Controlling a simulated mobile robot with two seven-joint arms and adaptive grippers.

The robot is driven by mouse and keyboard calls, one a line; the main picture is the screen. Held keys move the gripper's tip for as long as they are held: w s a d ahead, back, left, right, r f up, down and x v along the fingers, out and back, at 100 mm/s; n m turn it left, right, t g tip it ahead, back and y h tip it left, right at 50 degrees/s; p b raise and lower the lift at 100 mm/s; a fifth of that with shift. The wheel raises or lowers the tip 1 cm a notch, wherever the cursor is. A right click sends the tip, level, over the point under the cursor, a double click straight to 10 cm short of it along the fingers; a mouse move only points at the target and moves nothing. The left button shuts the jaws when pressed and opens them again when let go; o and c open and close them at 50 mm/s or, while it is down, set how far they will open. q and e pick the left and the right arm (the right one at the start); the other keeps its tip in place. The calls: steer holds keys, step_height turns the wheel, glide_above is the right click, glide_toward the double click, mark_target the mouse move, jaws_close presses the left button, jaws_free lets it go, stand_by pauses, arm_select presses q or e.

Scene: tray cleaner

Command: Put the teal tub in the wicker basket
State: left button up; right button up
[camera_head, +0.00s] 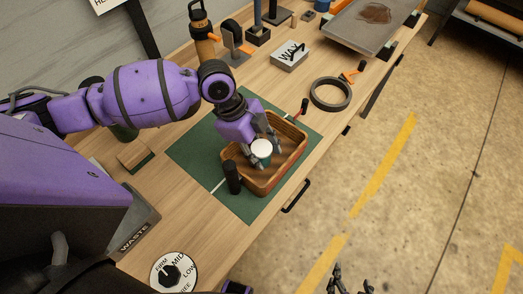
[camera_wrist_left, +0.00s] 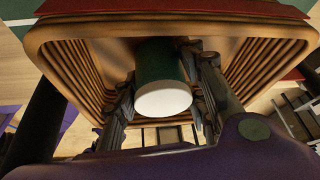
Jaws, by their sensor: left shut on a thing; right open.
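The teal tub (camera_head: 261,149) has a white lid and is held between the fingers of my left gripper (camera_head: 264,150). It also shows in the left wrist view (camera_wrist_left: 163,75), with a gripper finger on each side. The tub is within the outline of the wicker basket (camera_head: 294,157), a brown ribbed rectangular basket on a green mat. In the left wrist view the basket's rim (camera_wrist_left: 180,27) surrounds the tub. I cannot tell whether the tub touches the basket floor. My right gripper (camera_head: 350,284) shows at the bottom edge of the head view, open and empty, over the floor.
The green mat (camera_head: 246,205) lies under the basket. A black upright cylinder (camera_head: 232,177) stands at the basket's near left. A black ring (camera_head: 330,94), a WAX box (camera_head: 291,55) and a grey tray (camera_head: 360,28) sit further back. A WASTE-labelled part (camera_head: 135,236) and a dial (camera_head: 173,273) are near the front.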

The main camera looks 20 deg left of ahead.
arm_select(q)
steer(key=shift+f, duration=0.15)
steer(key=o, duration=1.3)
steer(key=v, duration=1.2)
